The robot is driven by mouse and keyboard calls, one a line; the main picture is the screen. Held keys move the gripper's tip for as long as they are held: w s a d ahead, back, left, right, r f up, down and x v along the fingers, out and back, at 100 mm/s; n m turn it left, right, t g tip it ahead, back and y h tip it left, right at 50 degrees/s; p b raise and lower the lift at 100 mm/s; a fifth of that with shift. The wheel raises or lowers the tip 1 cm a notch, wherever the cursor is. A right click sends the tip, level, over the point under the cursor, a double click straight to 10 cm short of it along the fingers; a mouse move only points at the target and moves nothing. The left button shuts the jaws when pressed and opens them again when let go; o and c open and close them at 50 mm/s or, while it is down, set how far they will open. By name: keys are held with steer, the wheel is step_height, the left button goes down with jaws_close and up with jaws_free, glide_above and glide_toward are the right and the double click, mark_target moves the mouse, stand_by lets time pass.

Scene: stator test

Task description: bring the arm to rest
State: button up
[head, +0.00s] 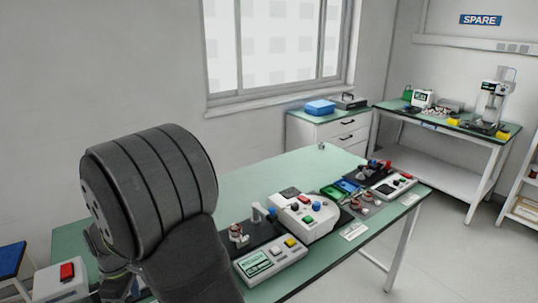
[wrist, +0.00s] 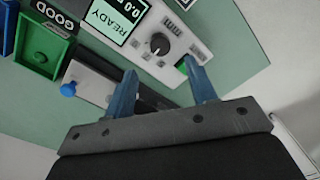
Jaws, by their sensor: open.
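My gripper (wrist: 159,66) shows in the wrist view with its two blue fingers spread apart and nothing between them. It is over the green bench top (wrist: 230,50), close to a white tester (wrist: 178,30) with a dial and a display reading READY. I cannot tell its exact height above the bench. In the head view my dark arm fills the lower left and hides most of my gripper and the bench behind it.
A green bin (wrist: 45,45) marked GOOD and a blue knob (wrist: 68,89) lie left of my fingers. The long bench (head: 290,170) also holds a white control box (head: 304,216) and a device with a green screen (head: 270,262). A second bench (head: 450,125) stands at the back right.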

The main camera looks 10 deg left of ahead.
steer(key=shift+r, duration=0.95)
steer(key=o, duration=1)
steer(key=shift+o, duration=0.3)
steer(key=w+d+r+n, duration=0.2)
steer(key=w+d+r, duration=0.1)
steer(key=w+r, duration=0.2)
steer(key=shift+w+d+n, duration=0.15)
steer(key=shift+w+n, duration=0.15)
steer(key=shift+w, duration=0.45)
steer(key=w+d+r+n, duration=0.4)
steer(key=w+d+r, duration=0.3)
step_height(320, 180, down, 10)
steer(key=shift+a+r, duration=0.15)
